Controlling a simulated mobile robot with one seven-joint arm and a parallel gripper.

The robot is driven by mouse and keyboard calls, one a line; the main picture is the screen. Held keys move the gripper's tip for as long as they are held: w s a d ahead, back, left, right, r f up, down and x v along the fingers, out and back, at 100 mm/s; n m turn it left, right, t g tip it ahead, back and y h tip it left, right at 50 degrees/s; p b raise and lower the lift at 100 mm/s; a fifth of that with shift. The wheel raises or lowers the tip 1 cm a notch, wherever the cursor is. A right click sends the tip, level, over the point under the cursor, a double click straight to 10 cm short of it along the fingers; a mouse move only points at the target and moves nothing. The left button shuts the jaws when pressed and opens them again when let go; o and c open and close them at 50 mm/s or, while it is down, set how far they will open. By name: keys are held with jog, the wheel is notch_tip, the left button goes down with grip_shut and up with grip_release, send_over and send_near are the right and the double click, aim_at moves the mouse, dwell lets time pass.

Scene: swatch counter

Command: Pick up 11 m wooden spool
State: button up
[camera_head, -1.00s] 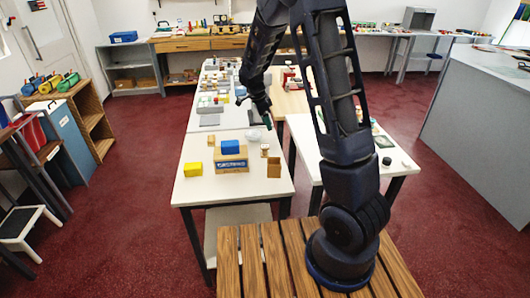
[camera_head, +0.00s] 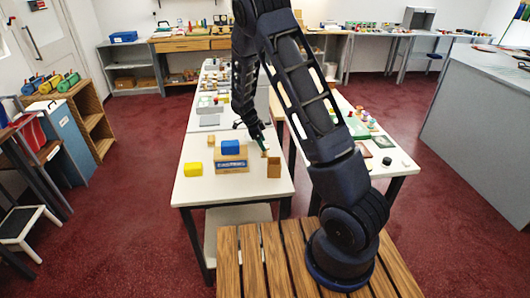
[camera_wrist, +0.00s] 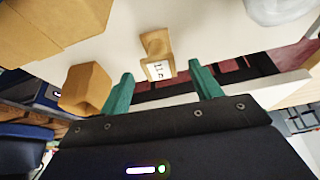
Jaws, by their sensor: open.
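The wooden spool (camera_wrist: 157,55) stands on the white table in the wrist view, tan, with a narrow waist and a pale label that seems to read 11 m. My gripper (camera_wrist: 163,86) is open, its two green fingers pointing toward the spool. The spool shows ahead of the gap between the fingertips, with nothing held. In the head view my gripper (camera_head: 263,145) is low over the right side of the near white table, and the spool is largely hidden by it.
A cardboard box (camera_head: 231,164) with a blue block (camera_head: 230,147) on it stands left of my gripper. A brown block (camera_head: 274,168) stands close in front, near the table's right edge. The table's front strip (camera_head: 225,190) is clear.

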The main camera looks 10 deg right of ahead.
jog(key=shift+x, duration=2.65)
jog(key=shift+d, duration=0.1)
jog(key=shift+r, duration=0.1)
jog(key=shift+c, duration=0.2)
jog(key=c, duration=1)
